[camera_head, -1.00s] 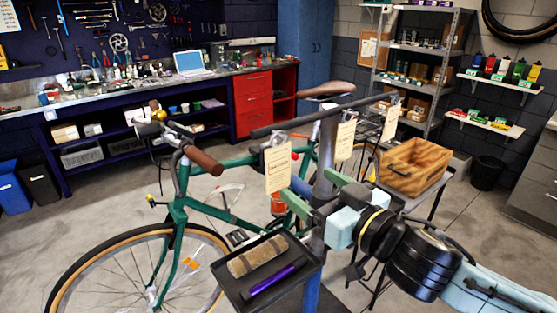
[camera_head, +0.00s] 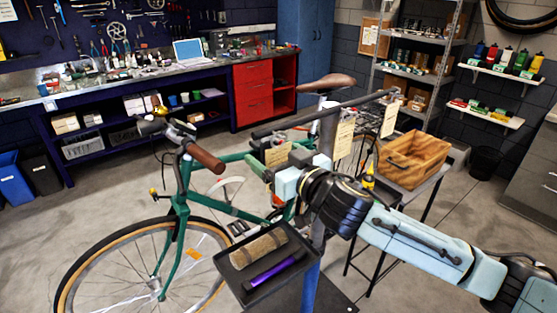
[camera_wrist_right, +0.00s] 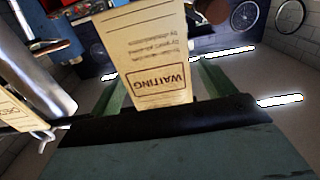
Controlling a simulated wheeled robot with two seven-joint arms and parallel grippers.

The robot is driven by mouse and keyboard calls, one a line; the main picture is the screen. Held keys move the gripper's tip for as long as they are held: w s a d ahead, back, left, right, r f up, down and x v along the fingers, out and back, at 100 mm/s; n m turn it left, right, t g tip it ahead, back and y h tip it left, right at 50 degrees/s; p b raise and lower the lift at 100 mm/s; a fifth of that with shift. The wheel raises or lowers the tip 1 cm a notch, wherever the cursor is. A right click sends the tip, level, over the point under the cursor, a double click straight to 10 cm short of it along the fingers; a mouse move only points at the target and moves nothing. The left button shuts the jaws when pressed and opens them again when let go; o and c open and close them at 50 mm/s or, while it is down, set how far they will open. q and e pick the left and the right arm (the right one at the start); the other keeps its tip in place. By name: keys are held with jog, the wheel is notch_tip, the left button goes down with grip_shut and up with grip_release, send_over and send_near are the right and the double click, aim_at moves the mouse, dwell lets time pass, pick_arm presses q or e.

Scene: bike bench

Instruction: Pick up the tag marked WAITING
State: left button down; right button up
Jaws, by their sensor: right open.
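The tag marked WAITING (camera_wrist_right: 150,62) is a cream card that shows upside down in the right wrist view, between the two green fingers of my right gripper (camera_wrist_right: 160,92). The fingers are apart, with gaps visible beside the card. In the head view the front tag (camera_head: 277,155) hangs from the dark bar, and my right gripper (camera_head: 262,168) is at it, hiding its lower part. Two more cream tags hang farther along the bar, a middle one (camera_head: 344,138) and a far one (camera_head: 390,119). Their writing is too small to read. My left gripper is out of view.
The dark bar (camera_head: 330,113) runs above a green bicycle (camera_head: 181,205) on a stand. A black tray (camera_head: 240,283) with a tan roll (camera_head: 258,250) and a purple tube (camera_head: 275,270) sits below my gripper. A wooden crate (camera_head: 425,148) stands on a small table at right.

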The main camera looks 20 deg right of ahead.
jog(key=shift+w+a, duration=0.1)
jog(key=shift+w, duration=0.15)
jog(key=shift+c, duration=0.3)
jog(key=c, duration=1)
jog(key=shift+r, duration=0.75)
jog(key=p+v, duration=0.4)
jog(key=v, duration=1.4)
